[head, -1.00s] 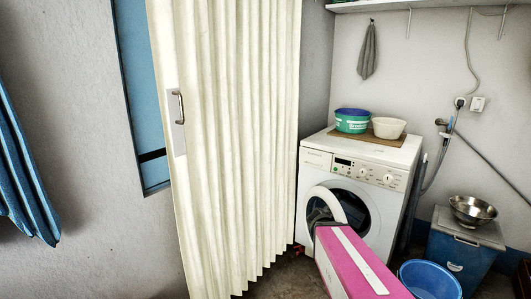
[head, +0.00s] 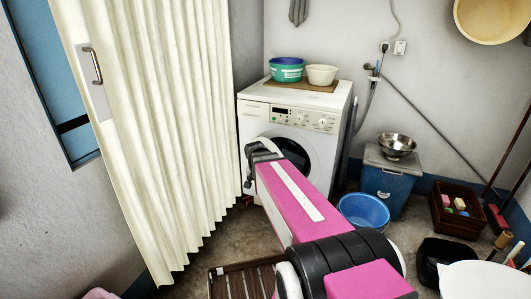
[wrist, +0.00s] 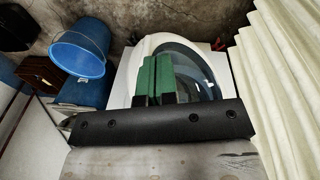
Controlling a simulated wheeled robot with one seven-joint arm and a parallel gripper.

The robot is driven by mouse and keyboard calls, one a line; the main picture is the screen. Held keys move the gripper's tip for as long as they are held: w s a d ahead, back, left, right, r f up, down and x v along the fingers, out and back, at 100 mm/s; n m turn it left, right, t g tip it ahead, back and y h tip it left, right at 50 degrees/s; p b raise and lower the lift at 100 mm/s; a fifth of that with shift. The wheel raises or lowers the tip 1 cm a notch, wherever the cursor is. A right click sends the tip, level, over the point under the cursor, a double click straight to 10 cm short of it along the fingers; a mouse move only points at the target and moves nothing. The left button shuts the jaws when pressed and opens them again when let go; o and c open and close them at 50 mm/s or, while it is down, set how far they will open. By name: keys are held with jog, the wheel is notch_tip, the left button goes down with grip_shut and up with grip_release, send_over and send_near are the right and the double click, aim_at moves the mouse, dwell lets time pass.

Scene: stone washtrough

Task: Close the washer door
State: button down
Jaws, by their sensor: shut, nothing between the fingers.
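The white washer (head: 262,113) stands against the back wall, with its control panel at the top front. Its round door shows in the wrist view (wrist: 192,62) as a white ring with dark glass. The door appears to stand out from the washer's front, but my arm covers much of it in the head view, so its angle is unclear. My gripper's green fingers (wrist: 156,60) are together, empty, and overlap the left part of the door ring in the wrist view. I cannot tell whether they touch it. In the head view my pink arm hides the fingers.
A cream folding curtain (head: 165,110) hangs close on the left of the washer. A blue basin (head: 363,209) and a blue bin (head: 390,190) stand to its right. A slatted wooden stool (head: 240,280) is at the front. Bowls (head: 286,70) sit on the washer.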

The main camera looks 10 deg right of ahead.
jog(key=w+d+r+m+h, duration=0.3)
jog(key=w+r+m, duration=0.6)
jog(key=w+r, duration=0.3)
jog(key=w+d+f, duration=0.3)
jog(key=d+f, duration=0.4)
jog(key=f, duration=0.3)
jog(key=shift+w+d+f+t, duration=0.15)
jog(key=shift+w+d+t, duration=0.1)
jog(key=shift+t, duration=0.15)
jog(key=shift+w+d+n+t+y, duration=0.2)
jog(key=shift+w+d+n, duration=0.55)
jog(key=shift+w+d, duration=1.75)
jog(key=shift+w+d+n+t+y, duration=0.2)
jog(key=shift+w+d+n, duration=0.7)
jog(key=shift+d, duration=3.05)
jog(key=shift+w+d+n+t+y, duration=0.1)
jog(key=shift+w+d+n+t, duration=0.35)
jog(key=shift+w+d, duration=2.1)
